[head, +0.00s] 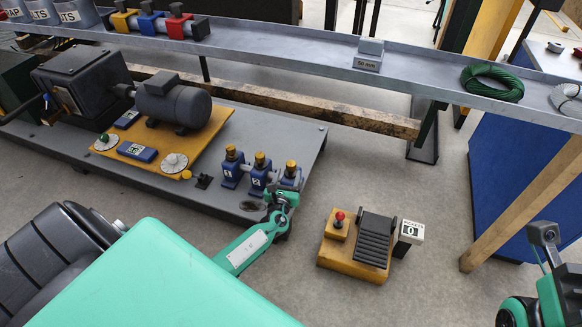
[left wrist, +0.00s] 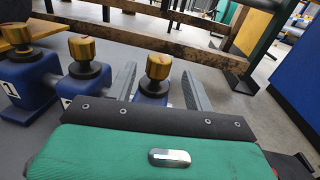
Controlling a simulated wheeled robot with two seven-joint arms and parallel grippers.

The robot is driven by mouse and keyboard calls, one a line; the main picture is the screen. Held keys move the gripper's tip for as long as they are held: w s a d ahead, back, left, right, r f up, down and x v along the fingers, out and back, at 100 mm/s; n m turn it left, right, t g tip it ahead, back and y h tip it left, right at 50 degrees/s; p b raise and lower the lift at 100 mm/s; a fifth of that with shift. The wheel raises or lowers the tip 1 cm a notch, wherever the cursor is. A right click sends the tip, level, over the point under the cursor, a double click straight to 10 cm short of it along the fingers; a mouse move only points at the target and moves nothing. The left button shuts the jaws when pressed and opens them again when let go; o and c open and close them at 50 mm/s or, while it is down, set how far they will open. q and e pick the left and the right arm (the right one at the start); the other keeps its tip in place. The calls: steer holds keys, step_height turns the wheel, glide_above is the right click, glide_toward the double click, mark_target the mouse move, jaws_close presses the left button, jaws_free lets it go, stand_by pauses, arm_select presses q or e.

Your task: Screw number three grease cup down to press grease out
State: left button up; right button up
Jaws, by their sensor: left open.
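Three blue grease-cup blocks with brass caps stand in a row on the grey machine base. The first block (head: 231,167) is marked 1 and the second (head: 259,175) is marked 2. The third grease cup (head: 291,166) is at the right end; its number is hidden. It also shows in the left wrist view (left wrist: 159,67), brass cap over a dark collar. My left gripper (head: 288,186) is at the third block. In the left wrist view its grey fingers (left wrist: 160,78) are open, one on each side of this cup, apart from the cap.
A motor (head: 175,101) sits on a yellow plate at the left. A yellow foot pedal unit (head: 340,252) with a red knob and a counter reading 0 stands on the floor right. My right arm (head: 545,290) is at the lower right. A long grey shelf (head: 300,45) crosses behind.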

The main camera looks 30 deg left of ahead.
mark_target(290, 168)
arm_select(q)
steer(key=b+x, duration=0.1)
steer(key=x, duration=0.4)
steer(key=shift+w+a+b, duration=0.15)
steer(key=shift+w+b, duration=0.2)
steer(key=shift+w, duration=0.05)
steer(key=c, duration=0.9)
